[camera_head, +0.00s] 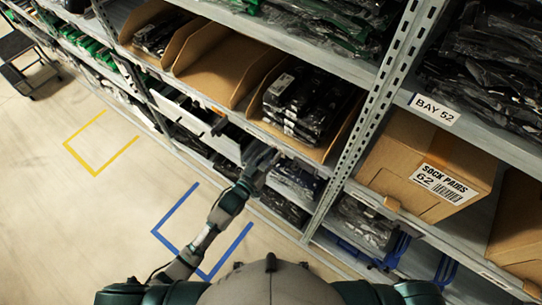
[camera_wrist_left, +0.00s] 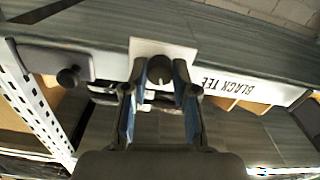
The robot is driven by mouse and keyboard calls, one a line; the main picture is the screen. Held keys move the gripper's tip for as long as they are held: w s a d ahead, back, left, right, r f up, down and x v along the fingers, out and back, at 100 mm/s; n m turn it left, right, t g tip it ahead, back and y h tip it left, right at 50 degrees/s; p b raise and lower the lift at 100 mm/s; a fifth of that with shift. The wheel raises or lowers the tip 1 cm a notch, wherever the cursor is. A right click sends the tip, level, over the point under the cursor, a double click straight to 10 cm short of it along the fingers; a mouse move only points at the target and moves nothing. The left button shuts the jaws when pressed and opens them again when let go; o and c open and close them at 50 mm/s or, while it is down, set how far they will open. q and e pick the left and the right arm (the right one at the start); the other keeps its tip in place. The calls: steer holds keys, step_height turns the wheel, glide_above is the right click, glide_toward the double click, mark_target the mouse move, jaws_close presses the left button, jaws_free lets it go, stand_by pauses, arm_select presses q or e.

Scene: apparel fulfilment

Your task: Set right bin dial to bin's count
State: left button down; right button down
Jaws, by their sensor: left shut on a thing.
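The right bin (camera_head: 335,140) is an open cardboard bin on the shelf, holding a short stack of dark wrapped packages (camera_head: 298,105). My left gripper (camera_head: 262,157) is at the shelf's front rail, just below this bin. In the left wrist view my left gripper (camera_wrist_left: 160,75) is shut on a round dial (camera_wrist_left: 161,71) in front of a white plate (camera_wrist_left: 160,46). The fingers cover much of the dial, and I cannot read its setting. A second dark knob (camera_wrist_left: 69,77) sits to the left. My right gripper is out of view.
The middle bin (camera_head: 215,65) looks empty; the left bin (camera_head: 135,25) holds dark packages. A shelf post (camera_head: 370,115) stands right of my gripper. A sock-pairs carton (camera_head: 425,165) sits beyond it. The rail carries a BLACK TEE label (camera_wrist_left: 237,85). The left floor is open.

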arm_select(q)
steer(key=shift+f, duration=0.3)
steer(key=c, duration=0.9)
jaws_free()
steer(key=shift+r, duration=0.1)
steer(key=v, duration=1.2)
